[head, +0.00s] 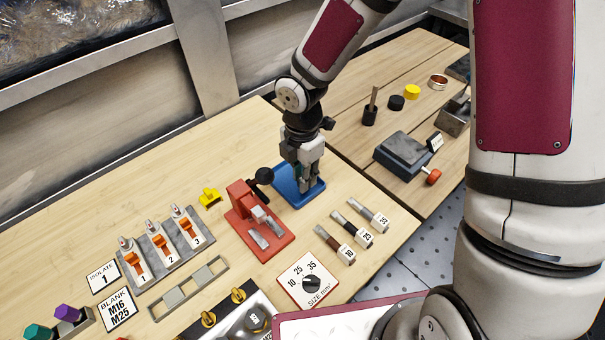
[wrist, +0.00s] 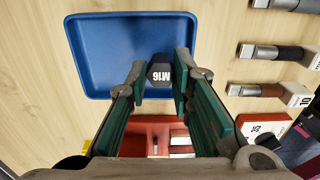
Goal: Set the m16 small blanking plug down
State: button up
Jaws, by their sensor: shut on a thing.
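The M16 small blanking plug (wrist: 160,70) is a dark hexagonal piece marked M16 in white. It sits between the fingertips of my gripper (wrist: 160,82) in the wrist view, with a finger on each side. My gripper (head: 308,187) points down over the blue tray (head: 284,180) in the head view, where the plug cannot be made out. In the wrist view the plug overlaps the inside of the tray (wrist: 105,45) near its lower edge. I cannot tell whether the plug touches the tray floor.
A red press-like tool (head: 244,212) with a black knob stands close left of the tray. Several cable lugs (head: 350,229) lie to the right. A size dial (head: 308,281) and a switch bank (head: 163,252) are nearer. The tray's visible floor is otherwise empty.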

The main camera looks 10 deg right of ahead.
jog(key=shift+f, duration=0.1)
jog(key=o, duration=0.8)
notch_tip(320, 180, up, 12)
jog(key=shift+r+p, duration=0.2)
jog(key=shift+p, duration=0.4)
jog(key=s+d+r+m+t+h, duration=0.1)
jog(key=s+d+r+m, duration=0.3)
jog(key=d+r+m, duration=0.15)
jog(key=s+d+r+m+t+h, duration=0.1)
jog(key=s+d+r+m+t, duration=0.1)
jog(key=s+d+r+m, duration=0.35)
jog(key=s+r+m, duration=0.2)
jog(key=s+m, duration=0.1)
jog(key=m, duration=0.1)
jog(key=s+d+r+m+t+y, duration=0.1)
jog(key=s+r+m, duration=0.1)
jog(key=m, duration=0.3)
jog(key=s+d+r+m+t+y, duration=0.1)
jog(key=s+r+m, duration=0.1)
jog(key=s+m, duration=0.2)
jog(key=shift+r+m, duration=0.35)
jog(key=shift+m, duration=0.05)
